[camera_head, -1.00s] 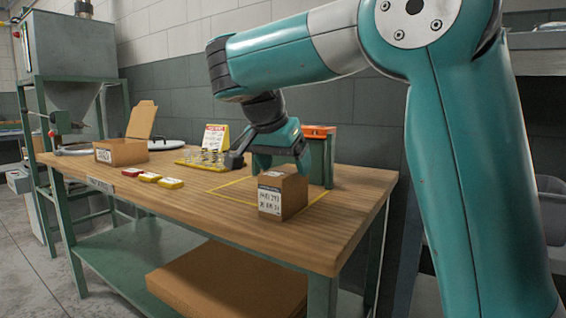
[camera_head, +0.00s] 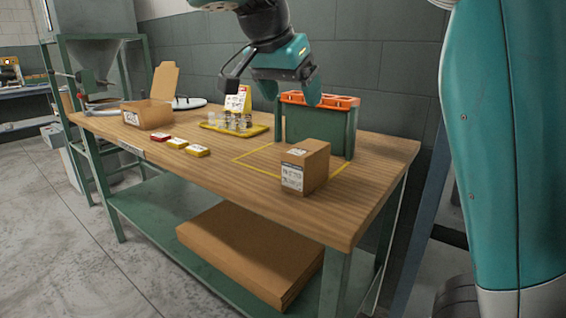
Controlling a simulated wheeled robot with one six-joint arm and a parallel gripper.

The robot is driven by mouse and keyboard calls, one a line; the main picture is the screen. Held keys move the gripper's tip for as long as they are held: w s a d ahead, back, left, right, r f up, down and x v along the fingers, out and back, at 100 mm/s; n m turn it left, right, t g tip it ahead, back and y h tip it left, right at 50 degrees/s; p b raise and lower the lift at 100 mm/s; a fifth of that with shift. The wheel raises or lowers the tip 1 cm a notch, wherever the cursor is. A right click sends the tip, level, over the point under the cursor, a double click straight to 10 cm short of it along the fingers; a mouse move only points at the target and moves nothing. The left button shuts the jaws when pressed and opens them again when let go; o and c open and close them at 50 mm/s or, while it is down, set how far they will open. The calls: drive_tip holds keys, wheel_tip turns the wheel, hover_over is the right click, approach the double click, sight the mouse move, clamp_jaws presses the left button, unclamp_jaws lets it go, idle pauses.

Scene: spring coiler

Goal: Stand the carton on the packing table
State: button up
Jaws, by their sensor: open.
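The small brown carton (camera_head: 316,167) with a white printed label stands upright on the wooden packing table (camera_head: 240,190). It sits at the front right part of the yellow outlined rectangle (camera_head: 247,165) marked on the tabletop. My gripper (camera_head: 290,98) is open and empty. It hangs above and behind the carton, apart from it, in front of the orange-topped green stand. Nothing hides the carton's front and top.
A green stand with an orange top (camera_head: 320,125) is behind the carton. A yellow tray with small jars (camera_head: 236,124), red and yellow boxes (camera_head: 178,143) and an open cardboard box (camera_head: 148,114) lie to the left. Flat cardboard (camera_head: 250,250) lies on the lower shelf.

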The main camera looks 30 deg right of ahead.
drive_tip(key=s+a+f+n+t+y, duration=0.1)
drive_tip(key=s+a+f+n+y, duration=0.15)
drive_tip(key=f+n, duration=0.4)
drive_tip(key=s+a+f+n+y, duration=0.2)
drive_tip(key=a+f+n, duration=0.25)
drive_tip(key=n, duration=0.25)
drive_tip(key=s+a+f+n+g+y, duration=0.1)
drive_tip(key=s+a+f+n+y, duration=0.1)
drive_tip(key=s, duration=0.6)
drive_tip(key=s+a+f+n+g+y, duration=0.2)
drive_tip(key=s+a+f+n+y, duration=0.1)
drive_tip(key=s+a, duration=0.4)
drive_tip(key=s+f+n, duration=0.1)
drive_tip(key=n, duration=0.1)
drive_tip(key=shift+s+a+f+n, duration=0.15)
drive_tip(key=shift+s+a+n, duration=0.05)
drive_tip(key=shift+a+n, duration=0.15)
